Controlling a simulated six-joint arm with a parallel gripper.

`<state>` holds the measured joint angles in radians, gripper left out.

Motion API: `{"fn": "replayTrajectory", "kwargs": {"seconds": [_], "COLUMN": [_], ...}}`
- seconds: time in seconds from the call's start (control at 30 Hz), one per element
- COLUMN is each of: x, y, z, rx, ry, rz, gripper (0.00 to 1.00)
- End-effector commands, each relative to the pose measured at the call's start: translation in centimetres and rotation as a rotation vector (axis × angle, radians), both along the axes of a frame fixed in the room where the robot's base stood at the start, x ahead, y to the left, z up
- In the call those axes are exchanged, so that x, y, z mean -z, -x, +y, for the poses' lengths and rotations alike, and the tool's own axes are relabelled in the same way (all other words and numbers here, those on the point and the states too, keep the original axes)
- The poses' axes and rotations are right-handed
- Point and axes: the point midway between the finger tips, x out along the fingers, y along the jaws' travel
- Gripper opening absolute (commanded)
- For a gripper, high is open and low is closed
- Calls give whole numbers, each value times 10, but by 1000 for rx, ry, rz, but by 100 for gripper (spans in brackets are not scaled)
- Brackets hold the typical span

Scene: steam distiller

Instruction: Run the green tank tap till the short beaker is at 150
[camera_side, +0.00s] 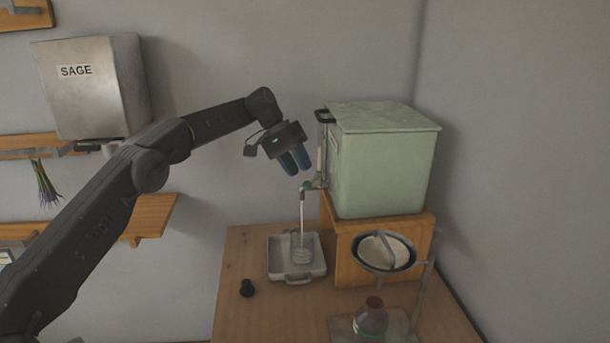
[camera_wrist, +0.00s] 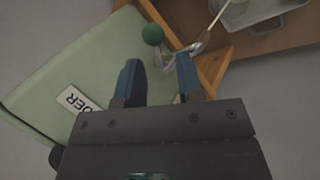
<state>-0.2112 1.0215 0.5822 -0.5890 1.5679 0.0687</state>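The green tank (camera_side: 383,165) stands on a wooden box, with its tap (camera_side: 309,186) on the left side. A thin pale stream (camera_side: 302,213) falls from the tap into a clear beaker (camera_side: 301,253) in the tray below. The beaker's marks and level are too small to read. My gripper (camera_side: 298,171) is open and empty just above the tap. In the wrist view my gripper (camera_wrist: 157,62) has its blue fingers apart, short of the tap's green ball knob (camera_wrist: 152,34). The stream (camera_wrist: 217,17) also shows there; the beaker is mostly cut off at the top.
The metal tray (camera_side: 283,272) lies on the wooden table (camera_side: 245,314). A SAGE metal box (camera_side: 90,88) hangs at left.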

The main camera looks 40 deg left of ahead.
Motion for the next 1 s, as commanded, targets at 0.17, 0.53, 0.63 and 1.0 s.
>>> {"fn": "replayTrajectory", "kwargs": {"seconds": [0.17, 0.53, 0.63, 1.0], "x": [3, 3, 3, 3], "y": [7, 17, 18, 18], "z": [47, 103, 108, 110], "rx": [-6, -2, -2, -2], "ry": [0, 0, 1, 0], "rz": [7, 4, 6, 6], "gripper": [34, 34, 34, 34]}}
